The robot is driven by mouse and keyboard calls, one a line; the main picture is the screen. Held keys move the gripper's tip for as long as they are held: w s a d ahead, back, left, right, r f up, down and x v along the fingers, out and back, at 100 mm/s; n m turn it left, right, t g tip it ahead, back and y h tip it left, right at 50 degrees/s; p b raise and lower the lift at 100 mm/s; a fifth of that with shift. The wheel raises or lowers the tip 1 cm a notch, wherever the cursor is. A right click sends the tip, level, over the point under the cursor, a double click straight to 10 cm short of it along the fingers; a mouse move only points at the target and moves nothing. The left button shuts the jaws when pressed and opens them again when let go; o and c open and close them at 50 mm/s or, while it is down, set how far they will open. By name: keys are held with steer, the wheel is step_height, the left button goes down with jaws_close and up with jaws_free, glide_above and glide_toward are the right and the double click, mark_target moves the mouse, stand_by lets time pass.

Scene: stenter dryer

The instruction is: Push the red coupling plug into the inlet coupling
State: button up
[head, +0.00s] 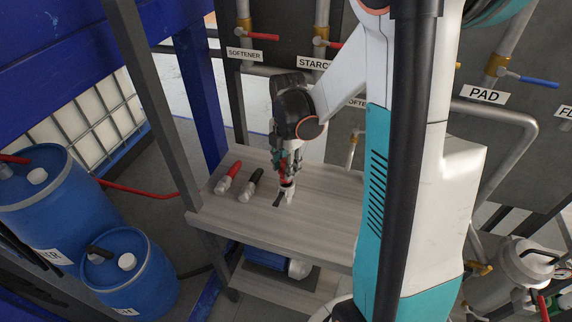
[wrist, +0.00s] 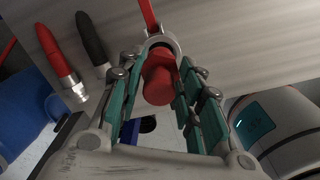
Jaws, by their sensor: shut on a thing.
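My gripper (head: 287,166) is above the grey wood-look shelf (head: 325,182), pointing down. In the wrist view, its green-padded fingers (wrist: 158,72) are shut on a red cylindrical plug (wrist: 160,82), one finger on each side. A pale grey ring (wrist: 158,40) shows just beyond the plug, with a red strip running from it. In the head view, a pale grey piece (head: 288,192) shows just below the red part, at the shelf top. I cannot tell whether this is the inlet coupling, or how far the plug is in it.
A red-handled connector (head: 229,176) and a black-handled one (head: 252,184) lie on the shelf to the left. Blue drums (head: 55,205) stand at far left. Pipes with labelled valves (head: 484,95) line the wall behind. The shelf's front right is clear.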

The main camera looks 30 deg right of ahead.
steer(key=shift+f+b, duration=1.8)
steer(key=shift+f, duration=0.25)
steer(key=o, duration=1.2)
step_height(320, 180, up, 12)
steer(key=shift+s, duration=0.15)
